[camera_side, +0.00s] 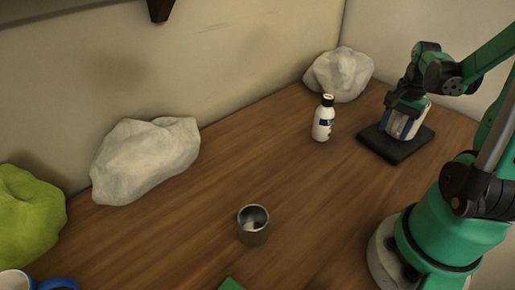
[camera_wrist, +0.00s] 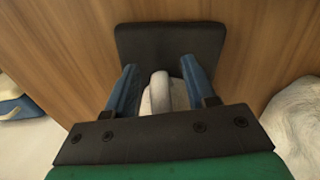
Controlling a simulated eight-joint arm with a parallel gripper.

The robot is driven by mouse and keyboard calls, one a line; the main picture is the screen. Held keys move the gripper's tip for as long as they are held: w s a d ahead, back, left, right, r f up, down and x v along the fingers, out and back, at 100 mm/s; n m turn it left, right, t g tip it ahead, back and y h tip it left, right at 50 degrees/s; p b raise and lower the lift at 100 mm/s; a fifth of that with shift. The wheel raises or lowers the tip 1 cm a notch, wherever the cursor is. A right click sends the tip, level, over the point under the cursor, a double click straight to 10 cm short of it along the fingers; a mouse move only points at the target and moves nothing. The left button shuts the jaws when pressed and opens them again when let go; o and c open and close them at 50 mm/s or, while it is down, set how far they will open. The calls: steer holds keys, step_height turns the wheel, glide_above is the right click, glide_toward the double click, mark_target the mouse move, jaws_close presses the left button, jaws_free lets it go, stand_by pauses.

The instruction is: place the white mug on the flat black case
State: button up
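The white mug (camera_side: 403,126) is at the flat black case (camera_side: 418,152) on the right of the table and looks to be resting on it. My gripper (camera_side: 408,112) is above the mug with its blue fingers down on either side. In the wrist view, the mug's pale handle (camera_wrist: 160,88) shows between the two fingers of my gripper (camera_wrist: 160,75). Narrow dark gaps seem to separate the fingers from the mug, so the gripper looks open around it. The black case (camera_wrist: 168,40) extends beyond them. The mug's base is partly hidden.
A white bottle (camera_side: 322,120) stands left of the case. A grey metal cup (camera_side: 253,229) stands at the front middle. Pale rocks (camera_side: 145,160) and a green lump (camera_side: 25,215) line the wall. Another mug with a blue handle (camera_side: 57,284) is cut off at the lower left.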

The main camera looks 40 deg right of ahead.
steer(key=shift+r, duration=0.1)
step_height(320, 180, up, 12)
steer(key=shift+f, duration=0.1)
steer(key=w+a+f+n+t, duration=0.1)
steer(key=w+a+n+t, duration=0.2)
steer(key=a+n, duration=0.6)
steer(key=w+a+f+n+t, duration=0.2)
steer(key=w+a+n+t, duration=0.2)
steer(key=a+n, duration=0.5)
steer(key=w+a, duration=0.2)
steer(key=a, duration=0.2)
steer(key=shift+w+a, duration=0.35)
steer(key=shift+a, duration=0.05)
